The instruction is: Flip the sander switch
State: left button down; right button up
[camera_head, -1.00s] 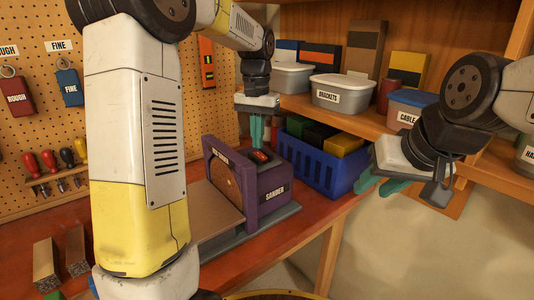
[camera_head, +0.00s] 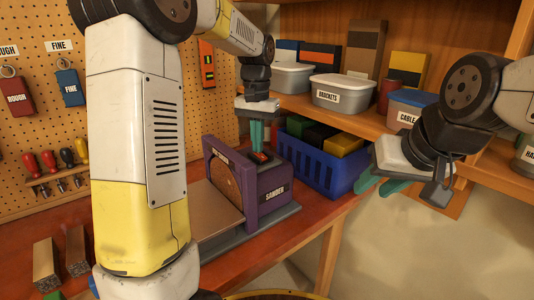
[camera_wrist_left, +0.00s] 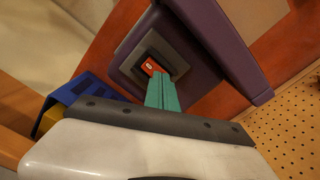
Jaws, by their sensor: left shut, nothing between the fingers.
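The purple sander (camera_head: 272,187) with its round disc stands on the red bench, and its "SANDER" label faces me. Its red switch (camera_head: 262,156) is on top of the housing; in the left wrist view the red switch (camera_wrist_left: 151,66) sits in a dark frame. My left gripper (camera_head: 257,150) points down with its teal fingers shut and empty, the tips right at the switch. In the left wrist view the shut fingers (camera_wrist_left: 161,82) cover part of the switch frame; I cannot tell whether they touch. My right gripper (camera_head: 378,186) is open and empty, off to the right.
A blue crate (camera_head: 318,172) with several coloured blocks stands right behind the sander. The pegboard (camera_head: 60,110) holds tools at left. Wood strips (camera_head: 46,264) lie at the front left.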

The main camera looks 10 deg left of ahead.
pick_arm(q)
jog(key=shift+f, duration=0.4)
jog(key=shift+r, duration=3.55)
jog(key=shift+s, duration=0.1)
jog(key=s+t, duration=0.1)
jog(key=s, duration=0.3)
jog(key=s+a+r+t, duration=0.1)
jog(key=s, duration=0.2)
jog(key=s+a+r+n+t+h, duration=0.1)
jog(key=s, duration=0.3)
jog(key=shift+s+a, duration=0.25)
jog(key=shift+s, duration=0.1)
jog(key=s+f+n+t+h, duration=0.1)
jog(key=s+f+t, duration=0.2)
jog(key=s, duration=0.8)
jog(key=shift+a+f, duration=0.2)
jog(key=shift+f, duration=0.65)
